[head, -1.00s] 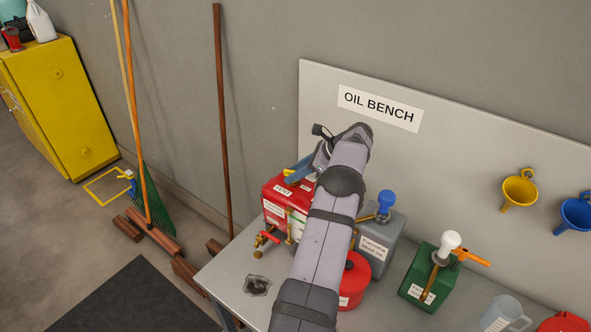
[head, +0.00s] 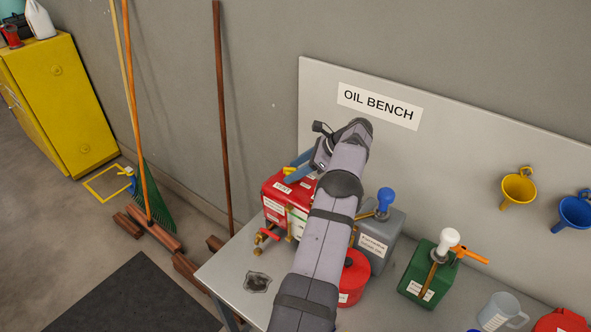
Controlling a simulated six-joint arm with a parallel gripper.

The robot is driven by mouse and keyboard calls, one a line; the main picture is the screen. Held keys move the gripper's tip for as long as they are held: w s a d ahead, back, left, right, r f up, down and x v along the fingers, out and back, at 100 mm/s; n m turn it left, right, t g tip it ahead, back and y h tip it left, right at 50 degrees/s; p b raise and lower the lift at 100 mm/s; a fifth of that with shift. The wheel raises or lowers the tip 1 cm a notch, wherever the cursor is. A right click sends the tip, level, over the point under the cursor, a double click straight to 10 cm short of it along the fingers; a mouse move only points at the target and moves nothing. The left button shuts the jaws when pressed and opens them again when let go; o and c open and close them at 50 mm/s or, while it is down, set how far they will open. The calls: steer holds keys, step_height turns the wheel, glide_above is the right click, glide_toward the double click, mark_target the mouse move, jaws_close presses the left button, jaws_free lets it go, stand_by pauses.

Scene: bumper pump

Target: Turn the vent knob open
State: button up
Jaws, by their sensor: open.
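A red can (head: 272,207) with a VENT label (head: 283,187) stands at the back left of the bench. A small yellow knob (head: 288,170) shows on its top, just behind the label. My gripper (head: 292,167) is over the top of this can, its blue fingers pointing left. The fingers are open, with the yellow knob close to their tips. Whether they touch it I cannot tell. My arm hides the can's right side. A red tap handle (head: 269,234) with a brass spout is at the can's front.
A grey can with a blue-knobbed pump (head: 386,199), a round red container (head: 354,279) and a green can (head: 423,278) with a white-knobbed pump stand to the right. A dark stain (head: 257,283) marks the bench (head: 222,276) at front left.

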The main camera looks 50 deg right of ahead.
steer(key=shift+s, duration=0.1)
steer(key=b+v, duration=0.2)
steer(key=v, duration=0.3)
steer(key=shift+p+v, duration=0.35)
steer(key=shift+v, duration=0.8)
